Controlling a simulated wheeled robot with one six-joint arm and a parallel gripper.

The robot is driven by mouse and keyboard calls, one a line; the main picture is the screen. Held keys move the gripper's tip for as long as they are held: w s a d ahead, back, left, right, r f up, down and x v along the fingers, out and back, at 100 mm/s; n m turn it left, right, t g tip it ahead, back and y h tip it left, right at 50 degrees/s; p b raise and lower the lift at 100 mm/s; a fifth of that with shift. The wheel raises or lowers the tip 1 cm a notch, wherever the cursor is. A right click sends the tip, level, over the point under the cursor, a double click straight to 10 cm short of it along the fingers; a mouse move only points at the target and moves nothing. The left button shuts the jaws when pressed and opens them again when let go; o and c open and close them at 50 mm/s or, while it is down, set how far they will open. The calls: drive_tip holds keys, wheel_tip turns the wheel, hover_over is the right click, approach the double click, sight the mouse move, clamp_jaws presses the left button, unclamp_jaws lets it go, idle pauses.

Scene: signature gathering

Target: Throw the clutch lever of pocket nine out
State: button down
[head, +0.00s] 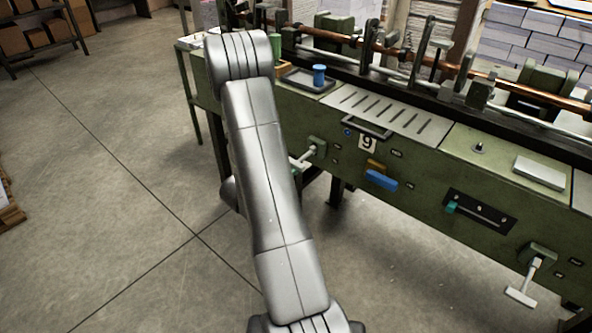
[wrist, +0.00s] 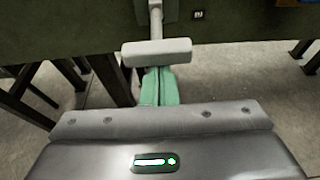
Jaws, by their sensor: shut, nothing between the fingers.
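In the wrist view my gripper (wrist: 160,86) is shut and empty, its two green fingers side by side. Directly ahead of the fingertips is the white T-shaped handle of a lever (wrist: 157,52), hanging from a green bracket on the machine front. The crossbar overlaps the fingertips in the picture; I cannot tell if they touch. In the head view this lever (head: 302,159) appears just right of my arm, left of the number 9 plate (head: 367,143).
The green machine (head: 425,190) carries a blue handle (head: 381,180), a teal-knobbed slot lever (head: 451,207) and another white T-handle lever (head: 522,291) farther right. A blue spool (head: 319,75) stands in a tray on top. Machine legs stand below; the floor at left is open.

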wheel_tip(320, 180, up, 4)
drive_tip(key=g+y+p, duration=0.1)
drive_tip(key=g+p, duration=0.1)
drive_tip(key=p, duration=0.1)
drive_tip(key=shift+y+p, duration=0.3)
drive_tip(key=shift+p, duration=0.05)
drive_tip(key=r+p, duration=0.1)
drive_tip(key=g+y+p, duration=0.1)
drive_tip(key=p, duration=0.1)
drive_tip(key=shift+w+r, duration=0.2)
drive_tip(key=shift+r, duration=0.15)
drive_tip(key=shift+w+d+r+g+y+p, duration=0.15)
drive_tip(key=shift+r+g+y+p, duration=0.2)
drive_tip(key=shift+g+p, duration=0.4)
drive_tip(key=shift+w+r, duration=0.1)
drive_tip(key=b, duration=0.2)
approach(295, 162)
drive_tip(key=s+a, duration=0.2)
drive_tip(key=s, duration=0.1)
drive_tip(key=shift+s+a, duration=0.15)
drive_tip(key=shift+a, duration=0.05)
